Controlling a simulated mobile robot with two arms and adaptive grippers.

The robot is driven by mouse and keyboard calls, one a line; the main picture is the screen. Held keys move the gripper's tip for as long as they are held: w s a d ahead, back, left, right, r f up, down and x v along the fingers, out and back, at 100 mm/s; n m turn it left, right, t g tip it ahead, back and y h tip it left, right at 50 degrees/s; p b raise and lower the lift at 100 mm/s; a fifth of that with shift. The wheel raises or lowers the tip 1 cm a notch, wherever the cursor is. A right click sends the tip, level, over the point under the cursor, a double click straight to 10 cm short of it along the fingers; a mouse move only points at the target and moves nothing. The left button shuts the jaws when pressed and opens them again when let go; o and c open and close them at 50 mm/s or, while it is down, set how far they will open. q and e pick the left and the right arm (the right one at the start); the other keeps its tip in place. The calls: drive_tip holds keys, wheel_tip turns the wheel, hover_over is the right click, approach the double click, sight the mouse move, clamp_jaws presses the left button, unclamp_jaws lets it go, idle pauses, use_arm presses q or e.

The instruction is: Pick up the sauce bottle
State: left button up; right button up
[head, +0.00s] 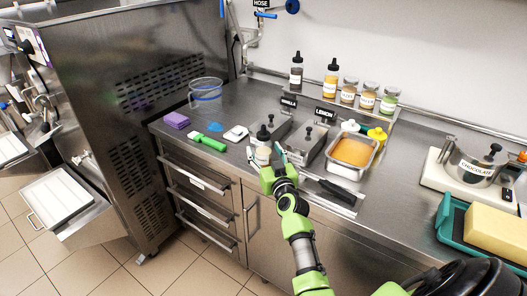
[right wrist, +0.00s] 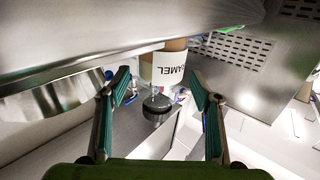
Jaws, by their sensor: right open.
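The sauce bottle (head: 262,155) stands on the steel counter, with a pale label and a dark cap. In the right wrist view the bottle (right wrist: 168,66) appears upside down, its white label ending in "AMEL" and its dark ribbed cap toward the camera. My right gripper (head: 267,156) is open around or just in front of the bottle. In the right wrist view its two fingers stand on either side of the bottle, with a visible gap on each side. My right fingers hide part of the bottle in the head view. My left gripper is not in view.
Steel topping bins (head: 308,142) and a pan of orange sauce (head: 352,152) stand right of the bottle. A green-handled brush (head: 210,142) and a white square item (head: 236,133) lie to the left. Bottles and jars (head: 348,90) line the back shelf.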

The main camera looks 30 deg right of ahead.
drive_tip(key=shift+x, duration=0.8)
drive_tip(key=c, duration=1.2)
drive_tip(key=shift+r, duration=0.2)
